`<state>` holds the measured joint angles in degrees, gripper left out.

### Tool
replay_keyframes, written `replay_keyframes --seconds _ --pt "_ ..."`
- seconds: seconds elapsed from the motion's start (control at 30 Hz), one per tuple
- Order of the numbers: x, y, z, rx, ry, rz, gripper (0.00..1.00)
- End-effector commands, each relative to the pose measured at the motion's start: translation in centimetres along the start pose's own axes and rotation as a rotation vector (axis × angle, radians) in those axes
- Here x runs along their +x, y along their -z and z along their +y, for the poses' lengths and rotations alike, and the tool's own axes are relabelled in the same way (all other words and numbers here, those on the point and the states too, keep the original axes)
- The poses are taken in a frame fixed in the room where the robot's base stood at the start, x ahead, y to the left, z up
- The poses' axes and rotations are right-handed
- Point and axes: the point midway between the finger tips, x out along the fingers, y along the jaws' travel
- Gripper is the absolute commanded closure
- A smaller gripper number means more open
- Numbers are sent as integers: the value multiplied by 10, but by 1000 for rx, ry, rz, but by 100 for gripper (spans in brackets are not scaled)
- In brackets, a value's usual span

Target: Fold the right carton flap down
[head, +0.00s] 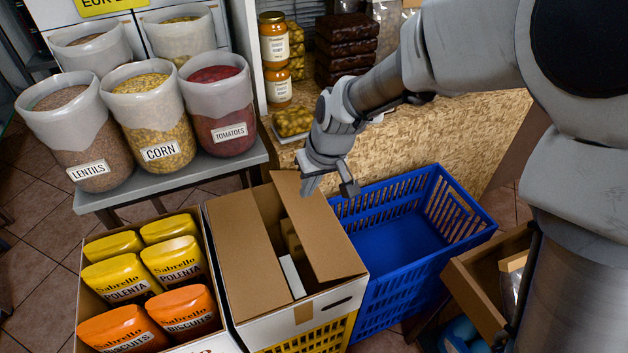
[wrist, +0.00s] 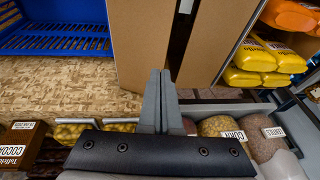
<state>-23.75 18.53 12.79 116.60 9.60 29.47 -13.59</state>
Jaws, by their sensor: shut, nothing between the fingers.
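An open cardboard carton (head: 300,313) stands in the middle of the head view. Its left flap (head: 247,255) lies folded over the left half of the opening. Its right flap (head: 322,238) is partly raised and slants over the right side. A gap between the flaps shows items inside. My gripper (head: 308,189) is shut and empty, at the far end of the right flap. I cannot tell whether it touches it. In the wrist view the shut fingers (wrist: 160,80) overlap the right flap (wrist: 140,45), left of the gap; the left flap (wrist: 218,45) is right of it.
A blue crate (head: 400,295), empty as far as I see, stands right of the carton. A box of polenta and biscuits (head: 88,312) stands left. A grey table (head: 180,183) with several tubs is behind left. A wood-chip counter (head: 440,135) with jars stands behind my gripper.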

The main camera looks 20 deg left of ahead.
Motion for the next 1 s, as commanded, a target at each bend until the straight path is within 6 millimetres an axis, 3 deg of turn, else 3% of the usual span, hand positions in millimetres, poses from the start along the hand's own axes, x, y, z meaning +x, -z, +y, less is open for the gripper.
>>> replay_keyframes --seconds 0.03,0.2,0.4,0.6,1.0 --pt "16 -2 -1 -2 2 -5 100" --pt "53 -1 0 -1 1 -4 100" --pt "85 -6 -5 -1 0 -2 100" --pt "99 -10 -9 0 -1 0 100" --pt "101 -11 -9 0 -2 0 100"
